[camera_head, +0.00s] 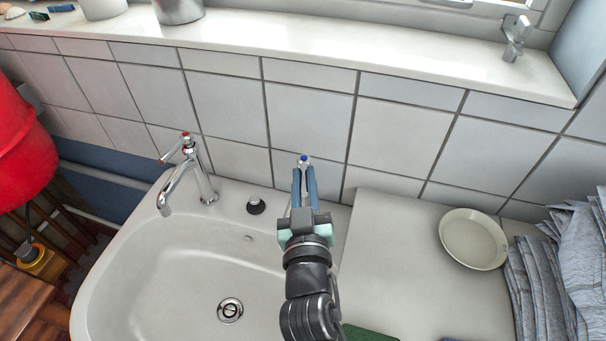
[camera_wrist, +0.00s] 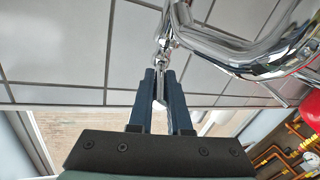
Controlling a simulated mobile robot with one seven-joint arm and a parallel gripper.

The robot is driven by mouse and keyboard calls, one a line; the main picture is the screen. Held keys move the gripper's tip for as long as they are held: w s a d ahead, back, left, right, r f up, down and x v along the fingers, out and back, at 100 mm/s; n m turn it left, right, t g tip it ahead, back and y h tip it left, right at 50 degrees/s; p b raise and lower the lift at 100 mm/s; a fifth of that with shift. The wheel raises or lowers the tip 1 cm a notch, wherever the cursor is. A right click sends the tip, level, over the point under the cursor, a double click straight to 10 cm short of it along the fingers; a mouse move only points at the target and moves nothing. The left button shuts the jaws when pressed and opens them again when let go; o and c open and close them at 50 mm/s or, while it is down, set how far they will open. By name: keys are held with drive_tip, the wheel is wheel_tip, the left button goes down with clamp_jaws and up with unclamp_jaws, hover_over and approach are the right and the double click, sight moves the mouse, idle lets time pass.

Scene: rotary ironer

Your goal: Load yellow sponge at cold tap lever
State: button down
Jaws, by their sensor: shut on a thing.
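The cold tap (camera_head: 304,158), marked by a blue cap, stands at the back edge of the sink, mostly hidden behind my gripper. My gripper (camera_head: 304,174) reaches over the sink to it with its two dark blue fingers on either side of the metal lever. In the wrist view, the chrome lever (camera_wrist: 160,88) lies between the fingers and my gripper is shut on it. The curved chrome tap body (camera_wrist: 240,50) is close on the right there. I cannot make out a yellow sponge in either view.
A red-capped tap (camera_head: 188,172) stands at the left of the sink (camera_head: 150,290), with a dark plug (camera_head: 256,205) near it. The drainboard (camera_head: 390,260) holds a pale dish (camera_head: 473,239) and folded blue cloth (camera_head: 560,265). A tiled wall (camera_head: 310,120) rises behind.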

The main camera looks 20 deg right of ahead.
drive_tip(key=c, duration=0.9)
unclamp_jaws()
drive_tip(key=shift+o, duration=0.2)
drive_tip(key=shift+s, duration=0.1)
drive_tip(key=shift+s+a+f, duration=0.1)
drive_tip(key=shift+s+a, duration=0.05)
drive_tip(key=shift+s, duration=0.15)
drive_tip(key=b+v, duration=0.4)
drive_tip(key=v, duration=0.8)
